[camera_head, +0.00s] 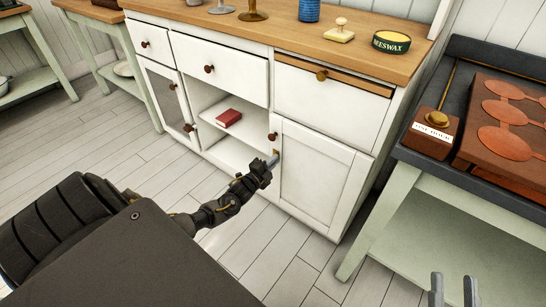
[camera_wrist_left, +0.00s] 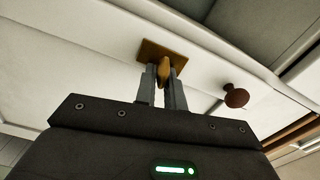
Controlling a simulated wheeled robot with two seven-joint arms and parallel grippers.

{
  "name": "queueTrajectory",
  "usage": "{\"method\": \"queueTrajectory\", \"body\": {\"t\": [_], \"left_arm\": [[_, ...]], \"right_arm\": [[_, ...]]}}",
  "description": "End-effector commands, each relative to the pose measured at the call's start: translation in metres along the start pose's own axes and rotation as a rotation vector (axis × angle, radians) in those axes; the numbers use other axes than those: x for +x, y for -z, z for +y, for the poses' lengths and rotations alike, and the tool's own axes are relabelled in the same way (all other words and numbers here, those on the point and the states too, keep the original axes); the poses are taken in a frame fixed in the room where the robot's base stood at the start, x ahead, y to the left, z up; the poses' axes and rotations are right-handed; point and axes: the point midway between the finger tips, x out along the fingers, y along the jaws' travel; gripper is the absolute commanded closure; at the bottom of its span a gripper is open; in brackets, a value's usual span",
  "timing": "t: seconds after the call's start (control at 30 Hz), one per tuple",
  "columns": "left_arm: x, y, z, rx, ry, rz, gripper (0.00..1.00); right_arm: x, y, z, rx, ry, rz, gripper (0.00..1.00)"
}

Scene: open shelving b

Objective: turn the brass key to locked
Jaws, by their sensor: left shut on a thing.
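The brass key (camera_wrist_left: 163,68) stands out from a square brass plate (camera_wrist_left: 152,49) on the white cabinet door (camera_head: 318,177). In the left wrist view its bow is between the two grey fingers of my left gripper (camera_wrist_left: 166,72), which is shut on it. In the head view my left gripper (camera_head: 271,161) is at the door's left edge, below a round brown knob (camera_head: 273,136), and mostly hides the key. The key's exact turn is hard to tell. My right gripper (camera_head: 453,288) shows at the bottom right, fingers apart and empty.
The white cabinet has drawers and an open shelf holding a red book (camera_head: 228,118). A beeswax tin (camera_head: 391,43) stands on its wooden top. A green-legged table (camera_head: 405,215) with a brown box is at the right. The floor in front is clear.

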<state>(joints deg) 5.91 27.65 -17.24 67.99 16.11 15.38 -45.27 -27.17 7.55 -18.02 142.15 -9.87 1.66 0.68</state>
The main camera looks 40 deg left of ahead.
Motion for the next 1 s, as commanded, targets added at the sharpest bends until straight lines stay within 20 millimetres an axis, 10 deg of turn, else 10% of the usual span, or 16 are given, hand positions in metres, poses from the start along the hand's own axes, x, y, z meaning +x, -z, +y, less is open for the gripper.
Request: {"method": "queueTrajectory", "body": {"t": [0.97,1.0], "left_arm": [[-0.0001,-0.0005,0.0032,0.210,-0.001,0.000,1.00],[-0.0001,-0.0005,0.0032,0.210,-0.001,0.000,0.85]], "right_arm": [[-0.0011,-0.0065,-0.0041,0.004,0.011,-0.058,0.64],[-0.0011,-0.0064,-0.0041,0.004,0.011,-0.058,0.64]]}}
